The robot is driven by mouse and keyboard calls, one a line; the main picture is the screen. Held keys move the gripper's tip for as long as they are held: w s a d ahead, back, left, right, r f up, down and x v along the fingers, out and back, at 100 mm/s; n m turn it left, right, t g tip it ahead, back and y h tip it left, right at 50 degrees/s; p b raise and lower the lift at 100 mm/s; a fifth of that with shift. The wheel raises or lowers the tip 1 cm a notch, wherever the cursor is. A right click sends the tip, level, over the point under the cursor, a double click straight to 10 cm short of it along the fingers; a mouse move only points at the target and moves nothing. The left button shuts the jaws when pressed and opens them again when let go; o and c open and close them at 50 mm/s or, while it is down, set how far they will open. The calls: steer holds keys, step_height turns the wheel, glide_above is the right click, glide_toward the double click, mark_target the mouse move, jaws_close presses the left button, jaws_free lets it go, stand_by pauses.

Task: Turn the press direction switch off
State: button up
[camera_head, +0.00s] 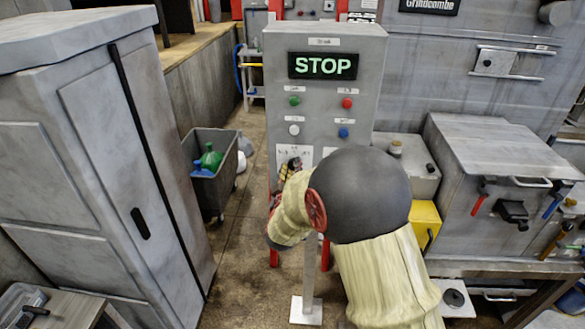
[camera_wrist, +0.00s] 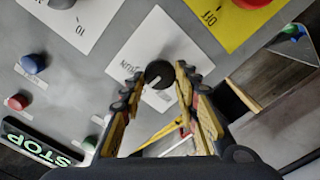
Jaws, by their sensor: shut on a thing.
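A round black rotary switch (camera_wrist: 159,74) sits on a white label (camera_wrist: 150,45) of the grey control panel in the wrist view. The label's printing is upside down and only partly legible, so I cannot read the switch's position. A light line marks the knob's face. My gripper (camera_wrist: 158,79) has its two yellow-padded fingers on either side of the knob, shut on it. In the head view, my gripper (camera_head: 288,167) is at the panel's lower part, and my arm hides most of that area. The panel (camera_head: 321,107) has a lit STOP display (camera_head: 323,66).
Green (camera_head: 294,100), red (camera_head: 347,103), white (camera_head: 294,130) and blue (camera_head: 343,132) buttons sit below the display. A yellow OFF plate (camera_wrist: 222,22) with a red knob is beside the switch. A grey bin (camera_head: 213,180) and tall cabinet (camera_head: 110,150) stand left.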

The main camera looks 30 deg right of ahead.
steer(key=shift+n, duration=0.5)
steer(key=o, duration=1.1)
steer(key=shift+o, duration=0.2)
steer(key=v, duration=1.2)
